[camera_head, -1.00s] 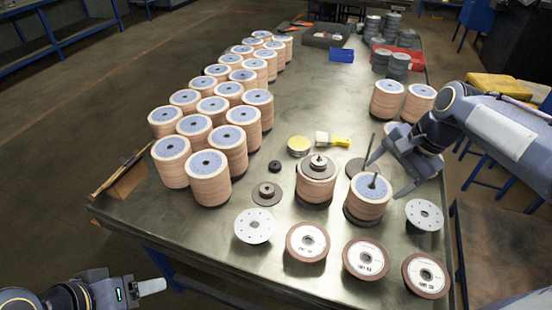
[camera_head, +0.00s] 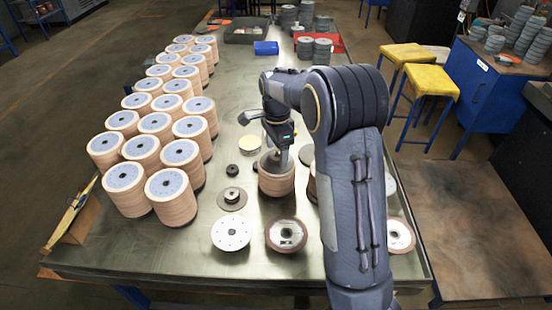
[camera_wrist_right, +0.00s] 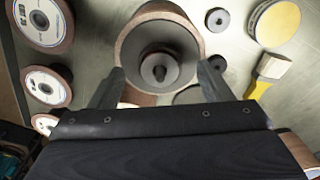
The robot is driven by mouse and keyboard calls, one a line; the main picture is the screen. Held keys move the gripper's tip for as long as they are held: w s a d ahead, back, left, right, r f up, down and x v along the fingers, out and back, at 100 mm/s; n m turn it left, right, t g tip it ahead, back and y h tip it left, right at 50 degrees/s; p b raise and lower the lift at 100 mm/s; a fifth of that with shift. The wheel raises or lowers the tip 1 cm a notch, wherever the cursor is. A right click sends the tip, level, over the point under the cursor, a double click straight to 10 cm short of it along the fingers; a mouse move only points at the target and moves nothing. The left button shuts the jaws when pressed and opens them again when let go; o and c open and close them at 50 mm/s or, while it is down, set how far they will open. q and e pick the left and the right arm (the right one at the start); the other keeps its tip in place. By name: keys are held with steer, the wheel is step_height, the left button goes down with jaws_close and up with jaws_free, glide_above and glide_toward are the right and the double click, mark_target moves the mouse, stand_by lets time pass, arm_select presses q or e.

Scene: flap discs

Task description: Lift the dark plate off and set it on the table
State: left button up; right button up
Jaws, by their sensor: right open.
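A stack of tan flap discs (camera_head: 276,183) stands on the table. The dark plate (camera_wrist_right: 170,32) lies on top of it with a small round hub and spindle at its middle; in the head view only part of the plate shows. My right gripper (camera_head: 281,146) is above this stack. In the right wrist view its two fingers (camera_wrist_right: 160,78) are spread apart on either side of the hub, near the stack's top edge, with nothing held between them. Whether the fingers touch the plate cannot be told. My left gripper is out of view.
Tall disc stacks (camera_head: 172,195) fill the table's left side. A small dark flange (camera_head: 232,197), a white plate (camera_head: 231,232) and labelled discs (camera_head: 286,234) lie near the front. A yellow-handled brush (camera_wrist_right: 265,78) and yellow tin (camera_wrist_right: 275,22) lie nearby. Bare table shows front left of the stack.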

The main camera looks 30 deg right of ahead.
steer(key=shift+f, duration=0.6)
steer(key=shift+r, duration=0.1)
steer(key=c, duration=1.4)
steer(key=shift+o, duration=0.2)
step_height(320, 180, up, 10)
steer(key=shift+b, duration=0.55)
